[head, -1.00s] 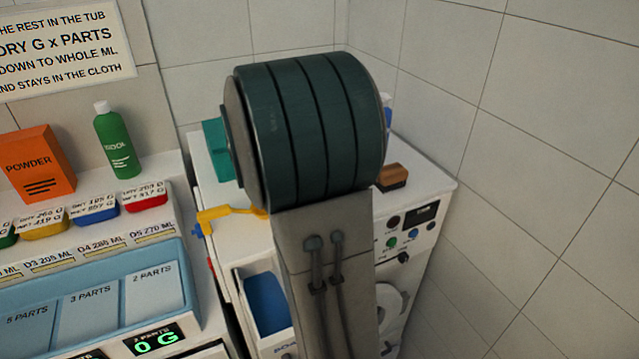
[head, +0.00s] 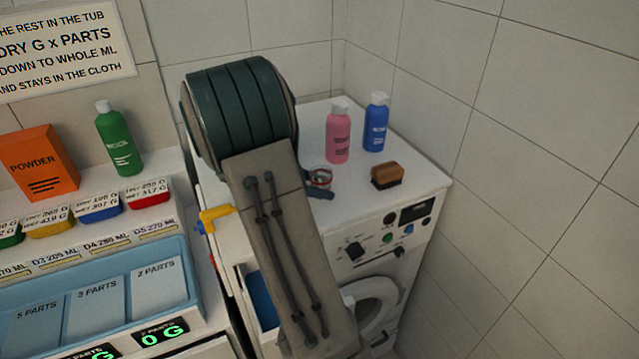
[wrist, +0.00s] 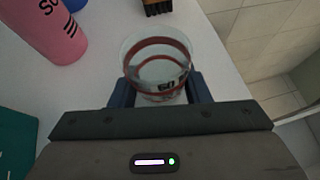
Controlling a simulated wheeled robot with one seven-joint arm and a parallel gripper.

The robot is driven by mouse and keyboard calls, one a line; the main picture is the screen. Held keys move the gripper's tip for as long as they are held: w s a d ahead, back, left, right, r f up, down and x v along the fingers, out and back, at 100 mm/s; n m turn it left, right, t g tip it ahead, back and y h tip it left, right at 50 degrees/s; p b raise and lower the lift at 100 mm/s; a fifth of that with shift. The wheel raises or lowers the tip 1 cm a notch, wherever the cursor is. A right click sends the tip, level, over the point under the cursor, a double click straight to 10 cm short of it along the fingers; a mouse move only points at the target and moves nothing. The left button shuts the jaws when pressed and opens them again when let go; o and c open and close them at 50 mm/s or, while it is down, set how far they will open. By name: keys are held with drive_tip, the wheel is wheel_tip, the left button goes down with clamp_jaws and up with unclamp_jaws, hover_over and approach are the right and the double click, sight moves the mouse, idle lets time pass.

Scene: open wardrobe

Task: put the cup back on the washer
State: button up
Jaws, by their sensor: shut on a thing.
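The cup (head: 320,177) is small and clear with red bands. It shows over the white top of the washer (head: 418,180), behind my arm. In the wrist view the cup (wrist: 160,60) sits between the two blue fingers of my gripper (wrist: 161,92), which is shut on it. The cup looks upright and its mouth is open to the camera. In the head view one dark blue finger of my gripper (head: 321,190) shows beside the cup; the rest is hidden by my arm. I cannot tell whether the cup's base touches the washer top.
A pink bottle (head: 338,135), a blue bottle (head: 376,122) and a brown brush (head: 386,175) stand on the washer near the cup. A yellow handle-like part (head: 216,213) juts out at the washer's left. A blue tray (head: 60,318) lies left. Tiled walls close in behind and right.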

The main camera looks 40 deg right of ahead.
drive_tip(key=shift+f, duration=0.2)
drive_tip(key=o, duration=1)
drive_tip(key=shift+r, duration=0.1)
